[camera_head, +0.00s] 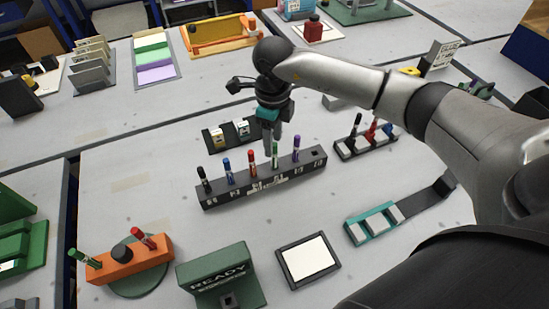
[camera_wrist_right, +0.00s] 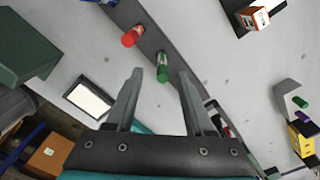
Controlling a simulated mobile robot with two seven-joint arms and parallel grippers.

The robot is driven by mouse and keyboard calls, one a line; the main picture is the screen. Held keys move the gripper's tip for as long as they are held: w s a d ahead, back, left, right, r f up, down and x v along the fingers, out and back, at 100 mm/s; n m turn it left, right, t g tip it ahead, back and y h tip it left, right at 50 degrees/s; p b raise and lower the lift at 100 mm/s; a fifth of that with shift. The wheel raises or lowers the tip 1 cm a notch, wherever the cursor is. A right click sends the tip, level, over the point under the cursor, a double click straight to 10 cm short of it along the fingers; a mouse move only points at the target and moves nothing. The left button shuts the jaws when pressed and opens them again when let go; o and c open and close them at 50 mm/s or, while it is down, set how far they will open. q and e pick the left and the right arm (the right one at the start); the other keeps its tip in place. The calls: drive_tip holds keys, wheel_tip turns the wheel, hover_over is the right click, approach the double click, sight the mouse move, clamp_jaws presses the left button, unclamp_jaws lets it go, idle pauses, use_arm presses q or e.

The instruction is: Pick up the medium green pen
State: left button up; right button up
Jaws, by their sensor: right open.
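The dark pen rack (camera_head: 235,192) holds a row of upright pens: black, blue, red, green and purple. The green pen (camera_head: 275,155) stands in the rack between the red pen (camera_head: 252,163) and the purple pen (camera_head: 296,149). My right gripper (camera_head: 268,151) points down at the rack, close to the green pen and partly overlapping it in the head view. In the right wrist view the green pen (camera_wrist_right: 162,67) shows between the two open fingertips (camera_wrist_right: 159,76), with no clear contact. My left gripper is not in view.
A second rack (camera_head: 352,153) with several pens stands at the right. An orange holder (camera_head: 122,264) with a green and a red pen is at front left. A green READY stand (camera_head: 222,270) and a framed white pad (camera_head: 308,257) are in front. Bare table lies between them.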

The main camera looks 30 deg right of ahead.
sight(275, 161)
wheel_tip(275, 161, down, 6)
drive_tip(key=shift+d+r, duration=0.15)
drive_tip(key=shift+w, duration=0.1)
clamp_jaws()
idle(0.5)
